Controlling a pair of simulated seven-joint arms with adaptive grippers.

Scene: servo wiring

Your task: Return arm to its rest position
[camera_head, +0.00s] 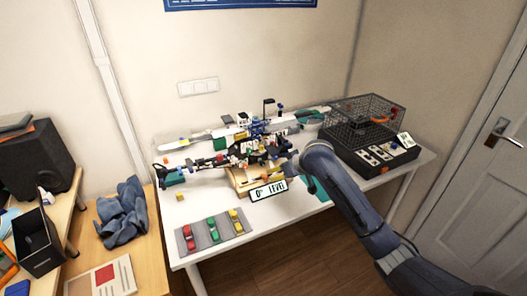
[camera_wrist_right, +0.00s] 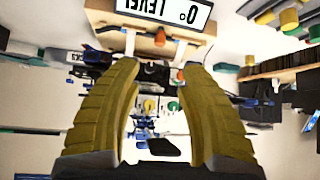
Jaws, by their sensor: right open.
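My right arm (camera_head: 345,195) comes in from the lower right in the head view and reaches over the white table's middle. Its gripper is hard to make out there among the clutter. In the right wrist view the gripper (camera_wrist_right: 160,68) shows two yellow ribbed fingers, spread apart with nothing held between them. Beyond the fingers are blue and dark parts of an assembly (camera_wrist_right: 145,115). The wooden block with the "0° LEVEL" sign (camera_head: 268,190) stands at the table's front, beside the right gripper's area; the sign appears upside down in the wrist view (camera_wrist_right: 165,12). My left gripper is not in view.
A black wire cage (camera_head: 365,115) and a dark tray (camera_head: 372,158) stand at the table's right. A grey mat (camera_head: 196,241) with red, green and yellow pieces lies at front left. The table's left surface (camera_head: 190,205) is mostly clear. A side desk with blue cloth (camera_head: 124,213) stands left.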

